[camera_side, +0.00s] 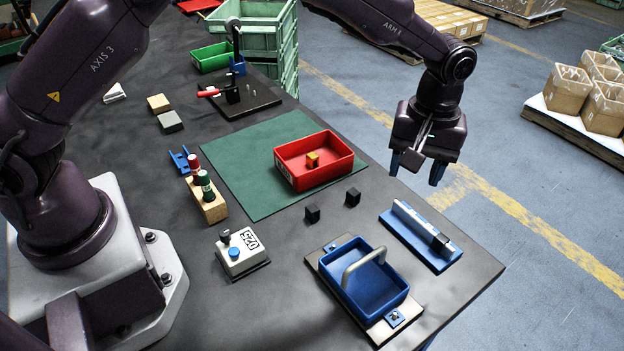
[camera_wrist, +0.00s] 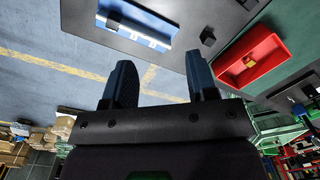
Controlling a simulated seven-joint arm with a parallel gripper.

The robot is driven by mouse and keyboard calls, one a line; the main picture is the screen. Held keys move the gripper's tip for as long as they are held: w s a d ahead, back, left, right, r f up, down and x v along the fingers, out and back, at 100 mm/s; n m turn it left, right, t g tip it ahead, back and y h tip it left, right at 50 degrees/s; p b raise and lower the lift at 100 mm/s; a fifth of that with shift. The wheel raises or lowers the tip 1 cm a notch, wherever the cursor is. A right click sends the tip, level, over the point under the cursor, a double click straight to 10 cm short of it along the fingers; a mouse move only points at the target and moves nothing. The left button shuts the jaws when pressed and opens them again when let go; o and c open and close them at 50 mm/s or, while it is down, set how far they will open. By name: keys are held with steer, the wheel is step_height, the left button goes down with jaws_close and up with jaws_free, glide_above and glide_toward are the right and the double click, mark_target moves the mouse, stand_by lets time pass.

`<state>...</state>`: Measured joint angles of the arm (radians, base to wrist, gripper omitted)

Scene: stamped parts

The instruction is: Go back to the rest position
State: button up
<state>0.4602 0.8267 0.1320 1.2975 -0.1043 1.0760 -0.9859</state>
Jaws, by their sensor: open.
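My gripper (camera_side: 416,172) is open and empty. In the side view it hangs at the right edge of the table, to the right of the red tray, with blue fingertips pointing down. In the wrist view its two blue fingers (camera_wrist: 160,88) stand apart with nothing between them, and floor shows behind them. The red tray (camera_side: 349,171) sits on a green mat (camera_side: 232,161) and holds a small yellow-orange block (camera_side: 312,160). The tray also shows at the right of the wrist view (camera_wrist: 276,62).
Two black cubes (camera_side: 312,213) lie in front of the mat. A blue fixture with a silver bar (camera_side: 420,240) lies near the table's right edge. A blue bin with a handle (camera_side: 357,309) stands at the front.

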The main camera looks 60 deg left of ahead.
steer(key=s+a+r+m+t, duration=0.3)
steer(key=s+a+r, duration=0.6)
steer(key=s, duration=0.4)
steer(key=s+a+r+m+t, duration=0.3)
steer(key=s+a+r, duration=0.6)
steer(key=s, duration=0.4)
steer(key=shift+s+a+m, duration=0.25)
steer(key=shift+s+m, duration=0.15)
steer(key=shift+m, duration=0.4)
